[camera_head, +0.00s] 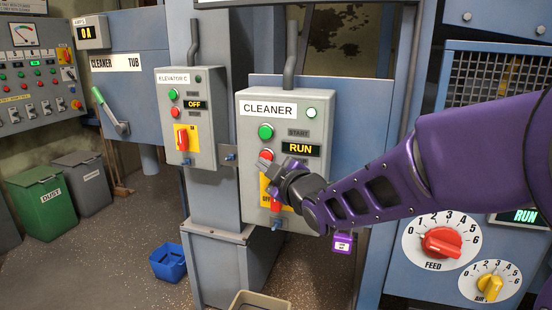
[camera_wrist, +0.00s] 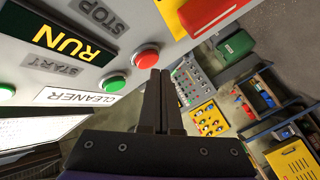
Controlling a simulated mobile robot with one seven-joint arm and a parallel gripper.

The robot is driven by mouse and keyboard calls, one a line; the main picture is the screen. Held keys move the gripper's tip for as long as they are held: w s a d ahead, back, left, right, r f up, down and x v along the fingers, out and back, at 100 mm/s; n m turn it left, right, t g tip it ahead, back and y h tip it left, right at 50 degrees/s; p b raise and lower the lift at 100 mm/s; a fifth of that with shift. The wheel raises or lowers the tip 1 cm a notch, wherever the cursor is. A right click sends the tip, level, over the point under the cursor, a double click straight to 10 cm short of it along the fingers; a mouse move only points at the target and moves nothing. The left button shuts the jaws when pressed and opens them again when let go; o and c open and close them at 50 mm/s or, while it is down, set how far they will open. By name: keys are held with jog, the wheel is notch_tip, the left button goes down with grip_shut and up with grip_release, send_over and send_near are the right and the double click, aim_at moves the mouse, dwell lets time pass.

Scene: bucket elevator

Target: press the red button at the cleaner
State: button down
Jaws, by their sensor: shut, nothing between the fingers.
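The grey cleaner box (camera_head: 248,135) carries a "CLEANER" label, a green button (camera_head: 265,132), and a display (camera_head: 301,149) reading "RUN". My gripper (camera_head: 268,172) is shut and empty. In the wrist view its fingertips (camera_wrist: 159,72) are close beside the red button; I cannot tell whether they touch it. A red handle on a yellow plate (camera_head: 265,190) is partly hidden behind my gripper.
The "ELEVATOR C" box (camera_head: 201,118) with similar buttons hangs to the left. A "CLEANER TUB" panel with a green-handled lever (camera_head: 98,97) is further left. The red feed dial (camera_head: 441,242) is at lower right. A blue bucket (camera_head: 168,262) stands on the floor.

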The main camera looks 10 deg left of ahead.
jog(key=shift+w, duration=0.2)
jog(key=shift+w+d, duration=0.1)
jog(key=shift+w, duration=0.45)
dwell(0.7)
jog(key=shift+s, duration=0.9)
jog(key=shift+s, duration=0.1)
jog(key=s, duration=0.5)
jog(key=shift+a+r, duration=0.15)
jog(key=shift+a, duration=0.15)
dwell(0.3)
